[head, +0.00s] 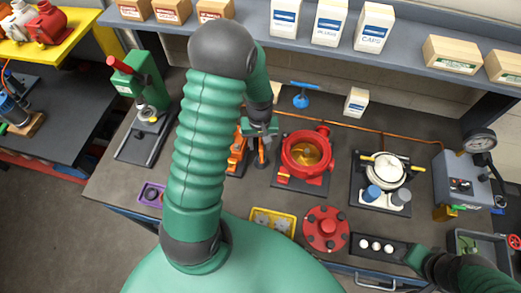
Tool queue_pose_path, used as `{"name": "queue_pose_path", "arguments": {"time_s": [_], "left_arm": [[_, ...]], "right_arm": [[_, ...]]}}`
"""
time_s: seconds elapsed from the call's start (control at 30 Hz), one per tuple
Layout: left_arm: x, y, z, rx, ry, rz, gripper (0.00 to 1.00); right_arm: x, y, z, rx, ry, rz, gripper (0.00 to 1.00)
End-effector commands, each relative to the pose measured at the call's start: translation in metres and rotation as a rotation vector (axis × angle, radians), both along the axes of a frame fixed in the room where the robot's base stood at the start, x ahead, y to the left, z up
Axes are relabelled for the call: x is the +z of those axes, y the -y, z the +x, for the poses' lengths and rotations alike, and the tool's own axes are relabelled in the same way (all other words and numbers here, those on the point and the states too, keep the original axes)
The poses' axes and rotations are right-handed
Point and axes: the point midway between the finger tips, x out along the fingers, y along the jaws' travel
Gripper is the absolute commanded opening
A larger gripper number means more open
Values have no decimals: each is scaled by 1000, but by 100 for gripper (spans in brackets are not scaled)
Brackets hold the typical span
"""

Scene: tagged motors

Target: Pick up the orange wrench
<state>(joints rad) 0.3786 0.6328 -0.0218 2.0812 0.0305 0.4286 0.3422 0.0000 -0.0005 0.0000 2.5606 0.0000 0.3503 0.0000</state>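An orange tool-like shape (236,156), which looks like the orange wrench, is on the bench left of the red round housing. It is small and partly covered by my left arm, so its full outline is hidden. My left gripper (262,150) points down right beside it. I cannot tell whether the fingers touch the orange shape or how far apart they are. My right gripper (415,258) is low at the right, by a dark tray with white round pieces (376,246). Its fingers are too unclear to read.
A red housing (307,154) and a white-topped motor (387,169) stand right of my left gripper. A green press (147,90) stands at left. A yellow tray (272,222) and red flange (326,229) lie in front. A shelf (400,66) with boxes runs behind.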

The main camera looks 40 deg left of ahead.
Motion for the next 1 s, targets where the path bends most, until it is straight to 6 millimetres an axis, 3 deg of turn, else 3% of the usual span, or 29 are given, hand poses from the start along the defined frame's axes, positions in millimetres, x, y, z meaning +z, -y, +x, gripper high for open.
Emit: {"name": "queue_pose_path", "arguments": {"time_s": [0.4,0.63,0.93,1.0], "left_arm": [[-55,3,-4,-1,1,-1,40],[-59,3,-1,-1,2,1,40],[-58,3,-2,-1,1,0,1],[-58,3,-2,-1,1,0,0]], "right_arm": [[23,0,0,0,1,0,50],[22,0,0,0,0,0,50],[22,0,0,0,0,0,50],[22,0,0,0,0,0,50]]}}
